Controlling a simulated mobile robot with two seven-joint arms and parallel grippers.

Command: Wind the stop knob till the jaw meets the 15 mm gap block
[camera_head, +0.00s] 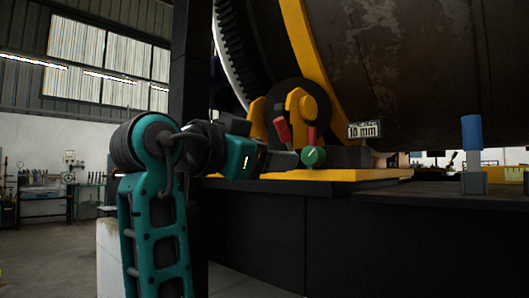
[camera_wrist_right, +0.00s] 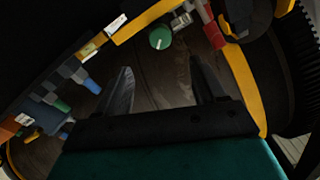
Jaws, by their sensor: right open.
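The green stop knob (camera_head: 313,156) sits low at the front of the machine, above the yellow plate, with a pale mark on its face. In the right wrist view the knob (camera_wrist_right: 160,38) lies beyond my right gripper (camera_wrist_right: 160,75), whose two dark fingers are spread and empty, apart from it. My left gripper (camera_head: 280,160) is left of the knob in the head view; its dark fingers blend into the background, and I cannot tell whether it touches anything. I cannot make out the jaw or a 15 mm gap block for certain.
Red-handled levers (camera_head: 282,130) and yellow brackets (camera_head: 300,103) stand close above and left of the knob. The large drum (camera_head: 420,75) rises behind. A blue-topped post (camera_head: 471,135) stands on the bench at right. The bench's dark front (camera_head: 400,245) is clear.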

